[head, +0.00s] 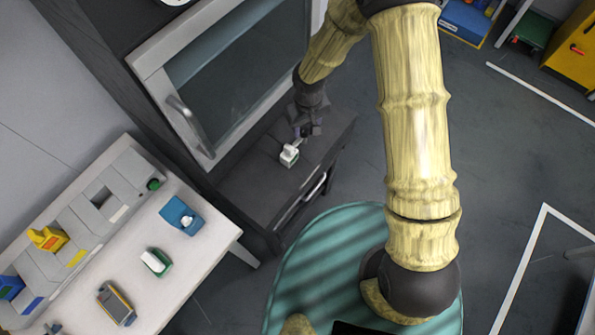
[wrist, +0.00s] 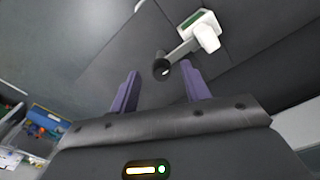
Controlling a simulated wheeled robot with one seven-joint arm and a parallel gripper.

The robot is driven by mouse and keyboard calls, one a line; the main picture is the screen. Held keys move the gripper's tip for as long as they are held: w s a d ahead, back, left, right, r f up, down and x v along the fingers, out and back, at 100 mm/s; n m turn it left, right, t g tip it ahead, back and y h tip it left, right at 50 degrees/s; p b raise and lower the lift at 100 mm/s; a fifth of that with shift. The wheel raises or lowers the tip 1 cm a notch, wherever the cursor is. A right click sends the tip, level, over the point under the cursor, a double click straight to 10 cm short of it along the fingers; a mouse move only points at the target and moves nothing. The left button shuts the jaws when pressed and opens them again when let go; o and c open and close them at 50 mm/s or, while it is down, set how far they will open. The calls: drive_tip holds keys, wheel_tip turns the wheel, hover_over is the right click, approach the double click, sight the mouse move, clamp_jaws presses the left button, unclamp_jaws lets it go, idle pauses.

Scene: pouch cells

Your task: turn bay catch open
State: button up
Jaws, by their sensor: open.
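The bay catch, a small white block (head: 289,155) with a lever, sits on the dark ledge below a windowed door. In the wrist view its white body (wrist: 208,36) has a green patch, and a grey lever (wrist: 183,50) reaches from it to a black round knob (wrist: 161,66). My gripper (head: 306,131) is over the ledge, close by the catch. In the wrist view its two purple fingers (wrist: 160,76) are open, and the knob appears between the fingertips. I cannot tell whether either finger touches it.
The windowed door has a grey bar handle (head: 189,124). A drawer handle (head: 315,187) is on the ledge's front. A white table (head: 205,255) at lower left holds a blue block (head: 181,216), a white-green device (head: 156,262) and a handheld meter (head: 117,304). Floor at right is mostly clear.

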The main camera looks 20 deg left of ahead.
drive_tip(key=shift+f, duration=0.8)
drive_tip(key=c, duration=1)
